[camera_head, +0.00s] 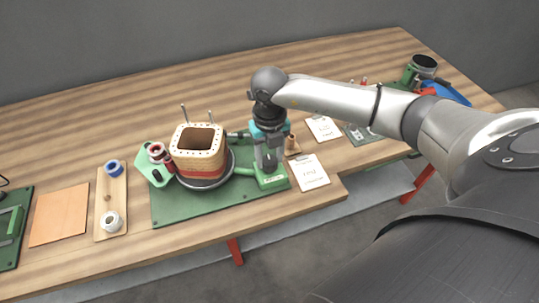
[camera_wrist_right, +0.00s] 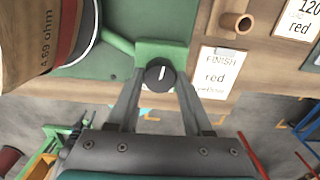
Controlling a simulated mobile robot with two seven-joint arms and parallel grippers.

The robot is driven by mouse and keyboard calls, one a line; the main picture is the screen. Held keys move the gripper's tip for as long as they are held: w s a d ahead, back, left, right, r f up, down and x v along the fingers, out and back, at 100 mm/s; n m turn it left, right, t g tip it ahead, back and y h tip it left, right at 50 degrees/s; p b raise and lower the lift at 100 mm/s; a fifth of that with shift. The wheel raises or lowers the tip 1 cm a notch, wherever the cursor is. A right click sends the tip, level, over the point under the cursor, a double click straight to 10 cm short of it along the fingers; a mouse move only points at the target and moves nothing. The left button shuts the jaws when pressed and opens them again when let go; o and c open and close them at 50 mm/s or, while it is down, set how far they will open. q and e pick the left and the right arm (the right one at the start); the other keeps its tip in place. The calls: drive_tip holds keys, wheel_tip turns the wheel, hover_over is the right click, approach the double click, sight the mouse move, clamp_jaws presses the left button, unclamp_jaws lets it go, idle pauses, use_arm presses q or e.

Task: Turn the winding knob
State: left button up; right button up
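The winding knob (camera_wrist_right: 159,73) is a round black knob with a white pointer line, on a green mount (camera_wrist_right: 165,48) at the edge of the green base plate (camera_head: 185,209). My right gripper (camera_wrist_right: 160,82) points down at it, one finger on each side of the knob. I cannot tell whether the fingers touch it. In the head view my right gripper (camera_head: 268,165) covers the knob. The coil (camera_head: 198,150), a square wooden-looking form with red and tan layers, stands upright on a dark round turntable (camera_head: 206,183) left of the gripper. My left gripper is not in view.
A FINISH card (camera_head: 309,172) lies right of the knob, with a brown spool (camera_head: 292,145) and another card (camera_head: 323,128) behind. A wooden tray (camera_head: 110,185) and brown sheet (camera_head: 60,214) lie left. The table's front edge is close.

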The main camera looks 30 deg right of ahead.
sight(269, 160)
drive_tip(key=o, duration=0.4)
drive_tip(key=shift+o, duration=0.2)
wheel_tip(269, 160, up, 15)
drive_tip(key=p, duration=0.1)
drive_tip(key=shift+r, duration=0.2)
idle(0.4)
